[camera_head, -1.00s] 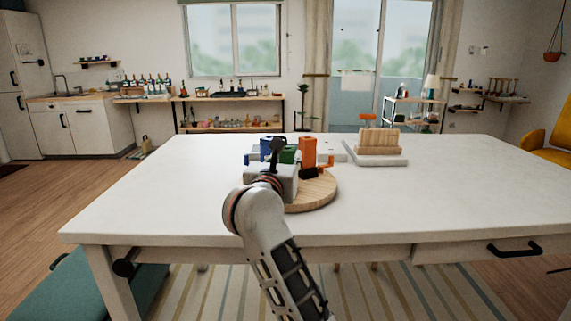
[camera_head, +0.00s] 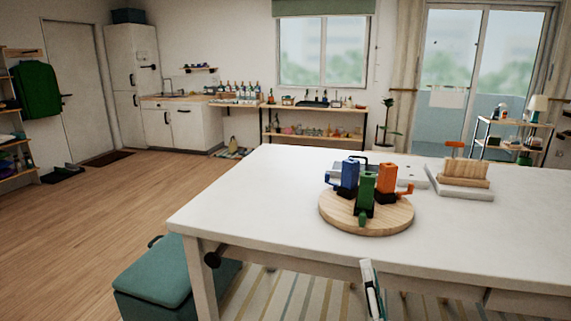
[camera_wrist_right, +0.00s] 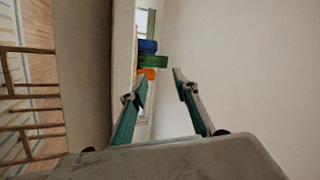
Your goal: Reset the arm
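My right gripper (camera_head: 371,287) shows at the bottom of the head view, low in front of the table's near edge. Only a narrow part of it shows there. In the right wrist view its two teal fingers (camera_wrist_right: 160,82) stand apart with nothing between them. A round wooden board (camera_head: 336,214) lies on the table. On it stand a blue item (camera_head: 350,174), a green item (camera_head: 366,188) and an orange item (camera_head: 387,180), all block-like. The gripper is apart from them. They also show small beyond the fingers in the wrist view. My left gripper is not in view.
The white table (camera_head: 260,200) has clear room left of the board. A wooden block holder (camera_head: 465,172) on a white base stands right of it. A teal bench (camera_head: 160,270) sits by the table's left leg. Open wooden floor (camera_head: 110,215) lies at left.

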